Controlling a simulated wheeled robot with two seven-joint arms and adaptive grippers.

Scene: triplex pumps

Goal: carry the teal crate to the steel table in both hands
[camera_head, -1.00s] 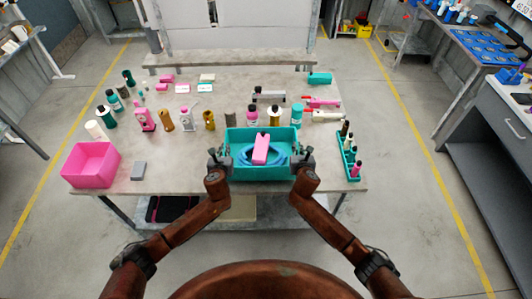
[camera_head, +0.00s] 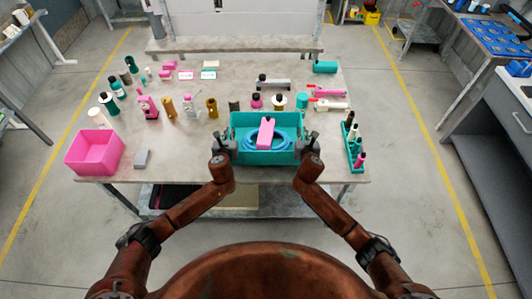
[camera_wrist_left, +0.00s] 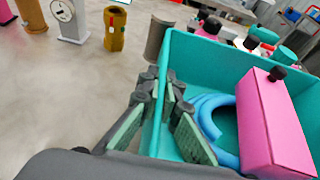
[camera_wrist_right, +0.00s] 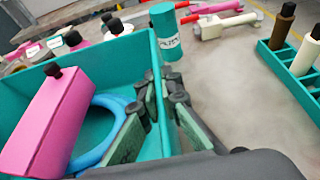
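The teal crate (camera_head: 238,152) is at the near side of the grey worktable; I cannot tell if its base touches the top. It holds a pink container with a black cap (camera_head: 266,131) and a blue ring (camera_head: 284,140). My left gripper (camera_head: 222,148) is shut on its left wall; the pads (camera_wrist_left: 160,110) straddle it. My right gripper (camera_head: 309,147) is shut on its right wall, with the pads (camera_wrist_right: 158,115) on both sides. I cannot tell which surface is the steel table.
The worktable (camera_head: 190,145) carries a pink bin (camera_head: 95,152) at left, a teal bottle rack (camera_head: 353,150) just right of the crate, and several bottles behind. A grey drawer bench (camera_head: 510,120) and a bench with blue trays (camera_head: 495,32) stand right, across open floor.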

